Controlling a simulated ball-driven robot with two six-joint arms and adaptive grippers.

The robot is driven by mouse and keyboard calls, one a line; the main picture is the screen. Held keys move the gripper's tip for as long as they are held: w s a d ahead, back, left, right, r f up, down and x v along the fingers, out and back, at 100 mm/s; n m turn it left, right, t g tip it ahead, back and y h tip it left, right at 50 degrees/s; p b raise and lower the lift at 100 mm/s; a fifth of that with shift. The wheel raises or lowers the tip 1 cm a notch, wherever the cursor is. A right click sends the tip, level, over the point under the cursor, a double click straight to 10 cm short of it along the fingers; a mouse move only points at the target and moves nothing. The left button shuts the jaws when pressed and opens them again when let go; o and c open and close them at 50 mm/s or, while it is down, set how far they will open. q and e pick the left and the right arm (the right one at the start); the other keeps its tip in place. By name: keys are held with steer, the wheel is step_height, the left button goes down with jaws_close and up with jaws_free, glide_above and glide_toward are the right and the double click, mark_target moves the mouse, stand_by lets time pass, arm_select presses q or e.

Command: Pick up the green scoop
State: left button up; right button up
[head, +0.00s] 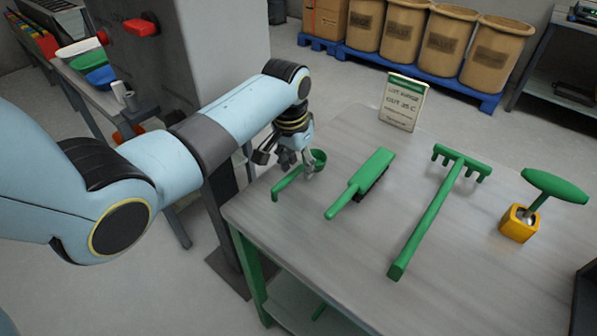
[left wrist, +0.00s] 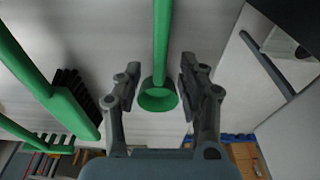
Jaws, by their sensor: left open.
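The green scoop (head: 287,182) lies near the left edge of the grey table (head: 330,238), its handle toward the front and its round bowl toward the back. My left gripper (head: 300,170) is over the scoop's bowl end and hides part of it. In the left wrist view the scoop's bowl (left wrist: 158,96) shows between the two open fingers of my left gripper (left wrist: 158,88), with a gap on each side. The fingers hold nothing. My right gripper is in neither view.
A green brush (head: 362,180) lies right of the scoop. Beyond it are a green rake (head: 432,215) and a green-handled tool (head: 553,187) in a yellow holder (head: 518,223). A sign (head: 403,101) stands at the back edge. Brown barrels (head: 452,40) stand behind.

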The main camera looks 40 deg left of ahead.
arm_select(q)
steer(key=shift+w+f, duration=0.1)
steer(key=shift+f, duration=0.7)
jaws_close()
steer(key=shift+r, duration=0.15)
steer(key=shift+r, duration=0.3)
steer(key=r, duration=0.2)
steer(key=d+r, duration=0.1)
steer(key=shift+r, duration=0.35)
steer(key=d+r+b, duration=0.1)
steer(key=d+r, duration=0.5)
steer(key=d, duration=0.4)
steer(key=shift+w+d+r, duration=0.25)
steer(key=shift+w+d, duration=0.1)
